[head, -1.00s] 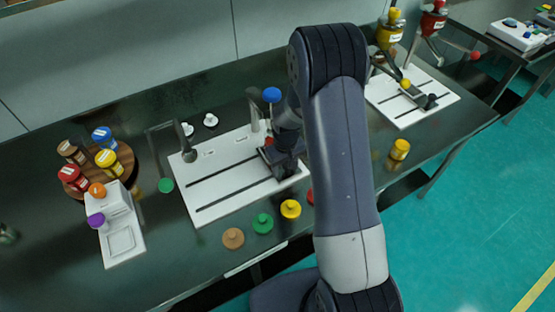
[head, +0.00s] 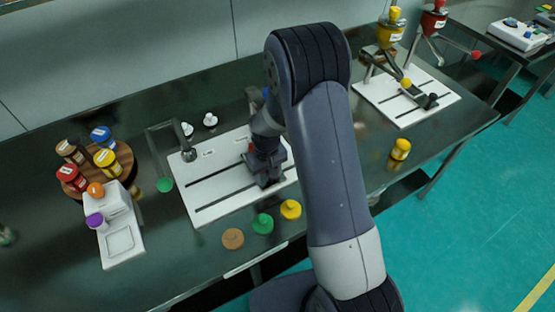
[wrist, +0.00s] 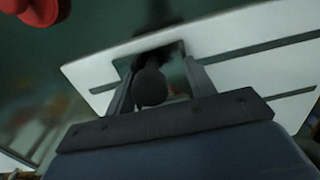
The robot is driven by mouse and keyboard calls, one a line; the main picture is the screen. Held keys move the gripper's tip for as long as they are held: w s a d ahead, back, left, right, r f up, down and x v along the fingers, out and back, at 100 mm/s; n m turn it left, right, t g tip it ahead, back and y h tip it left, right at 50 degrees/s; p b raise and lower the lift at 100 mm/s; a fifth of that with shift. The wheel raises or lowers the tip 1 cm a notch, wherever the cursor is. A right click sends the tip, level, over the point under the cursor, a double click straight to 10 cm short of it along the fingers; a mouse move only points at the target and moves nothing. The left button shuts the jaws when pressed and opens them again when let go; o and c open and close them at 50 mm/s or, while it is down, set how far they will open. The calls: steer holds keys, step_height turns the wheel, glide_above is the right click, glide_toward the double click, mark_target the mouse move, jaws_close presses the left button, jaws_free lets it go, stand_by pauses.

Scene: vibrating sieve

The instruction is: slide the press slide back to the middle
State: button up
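The press plate (head: 215,185) is a white board with two long dark slots, on the dark bench. My gripper (head: 265,172) is low over the right part of this plate. In the wrist view, a dark round knob (wrist: 150,86), which looks like the press slide's, sits between the two fingers of my gripper (wrist: 160,80). The fingers stand apart, with a gap showing at the knob's right side, so I see no grip on it. The slide's body is mostly hidden by my gripper in the head view. The plate (wrist: 250,35) also shows in the wrist view.
Green (head: 262,223), yellow (head: 290,209) and brown (head: 232,238) lids lie along the plate's front edge. Jars on a round wooden tray (head: 125,157) are further left. A second white plate (head: 405,108) is at right.

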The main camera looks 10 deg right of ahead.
steer(key=shift+s+a+b, duration=0.15)
steer(key=shift+s+a, duration=0.2)
steer(key=shift+a, duration=0.65)
steer(key=shift+s+a+b, duration=0.1)
steer(key=shift+s+a, duration=0.2)
steer(key=shift+a, duration=0.7)
steer(key=shift+s+a+b, duration=0.15)
steer(key=shift+s+a, duration=0.2)
steer(key=shift+a, duration=0.65)
steer(key=shift+o, duration=0.4)
steer(key=o, duration=1)
steer(key=shift+r, duration=0.1)
step_height(320, 180, up, 9)
steer(key=p, duration=0.5)
steer(key=shift+p, duration=0.4)
steer(key=shift+f, duration=0.2)
